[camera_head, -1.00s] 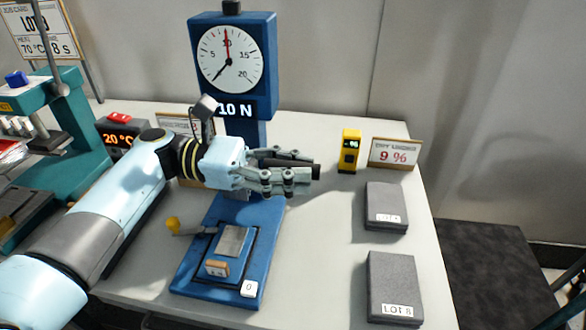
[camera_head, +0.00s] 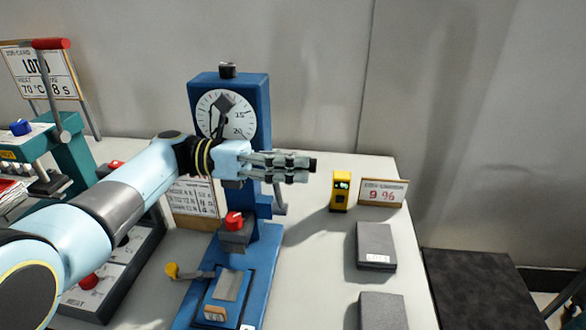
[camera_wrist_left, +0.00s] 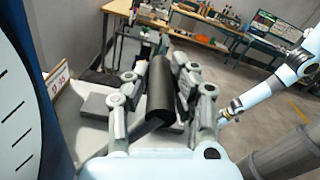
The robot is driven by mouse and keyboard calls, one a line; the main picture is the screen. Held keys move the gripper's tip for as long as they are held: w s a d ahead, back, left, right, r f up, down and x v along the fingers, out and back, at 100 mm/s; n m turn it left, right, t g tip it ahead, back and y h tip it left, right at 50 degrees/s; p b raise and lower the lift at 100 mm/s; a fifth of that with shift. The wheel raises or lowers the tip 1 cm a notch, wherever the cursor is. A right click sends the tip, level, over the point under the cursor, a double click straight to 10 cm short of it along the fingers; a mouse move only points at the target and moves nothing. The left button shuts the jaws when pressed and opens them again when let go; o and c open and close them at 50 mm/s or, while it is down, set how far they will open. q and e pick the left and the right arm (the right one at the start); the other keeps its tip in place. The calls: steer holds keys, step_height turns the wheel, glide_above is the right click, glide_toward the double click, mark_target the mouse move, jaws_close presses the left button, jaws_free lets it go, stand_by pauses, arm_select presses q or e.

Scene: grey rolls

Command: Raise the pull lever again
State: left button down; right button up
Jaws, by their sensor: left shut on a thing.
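The blue force tester (camera_head: 258,100) stands on the table with a round dial (camera_head: 240,122). My left gripper (camera_head: 292,167) is in front of the tester, just below and right of the dial. It is shut around the black grip (camera_head: 313,165) of the pull lever. In the left wrist view the black grip (camera_wrist_left: 160,90) lies between the two fingers (camera_wrist_left: 158,75). A grey lever rod (camera_head: 279,198) shows below the fingers. My wrist hides part of the dial and its needle. A light blue arm, seemingly my right one, shows in the left wrist view; its gripper's state is unclear.
A red-topped grey block (camera_head: 235,228) is on the tester's column, above the base with a metal plate (camera_head: 229,284). Grey slabs (camera_head: 376,245) lie at the right. A teal press (camera_head: 75,150) stands left.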

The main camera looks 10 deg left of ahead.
arm_select(q)
steer(key=c, duration=1.5)
jaws_free()
steer(key=o, duration=0.4)
steer(key=shift+w, duration=0.2)
steer(key=a, duration=1.2)
steer(key=shift+f, duration=0.1)
